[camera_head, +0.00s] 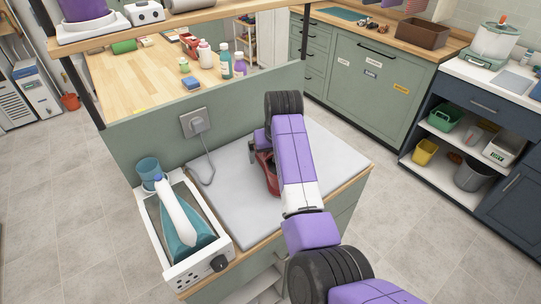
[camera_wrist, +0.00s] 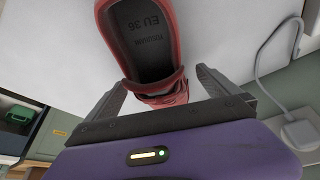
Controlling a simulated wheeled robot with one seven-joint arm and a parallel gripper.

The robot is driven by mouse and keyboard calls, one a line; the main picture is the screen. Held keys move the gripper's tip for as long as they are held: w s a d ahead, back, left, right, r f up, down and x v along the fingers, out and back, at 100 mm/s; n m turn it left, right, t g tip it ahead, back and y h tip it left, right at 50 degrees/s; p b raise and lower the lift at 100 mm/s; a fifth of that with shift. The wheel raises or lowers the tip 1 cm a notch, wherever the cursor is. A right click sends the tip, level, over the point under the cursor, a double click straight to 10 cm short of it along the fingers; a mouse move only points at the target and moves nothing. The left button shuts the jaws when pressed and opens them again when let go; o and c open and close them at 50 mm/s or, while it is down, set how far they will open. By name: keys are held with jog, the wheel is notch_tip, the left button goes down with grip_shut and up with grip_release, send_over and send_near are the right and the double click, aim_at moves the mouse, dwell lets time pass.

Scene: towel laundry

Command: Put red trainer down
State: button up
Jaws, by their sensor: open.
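The red trainer (camera_wrist: 103,20) is a red shoe with a dark insole marked EU 36. It lies on the pale grey counter top (camera_wrist: 60,65), and in the head view the trainer (camera_head: 270,180) shows partly behind my arm. My gripper (camera_wrist: 161,78) is open, with its fingers on either side of the heel end of the trainer. A narrow gap shows beside the right finger; whether the left finger touches the shoe I cannot tell. In the head view my gripper (camera_head: 256,150) is partly hidden by the arm.
A white container (camera_head: 150,237) holding a blue and white appliance (camera_head: 180,220) stands left of the counter top. A plug and cable (camera_head: 196,122) hang on the green panel behind. A wooden worktop (camera_head: 150,75) with bottles lies beyond it. The counter's right part is clear.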

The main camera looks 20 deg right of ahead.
jog(key=shift+x, duration=0.85)
jog(key=shift+w+r, duration=0.1)
jog(key=shift+r, duration=0.05)
jog(key=c, duration=1.8)
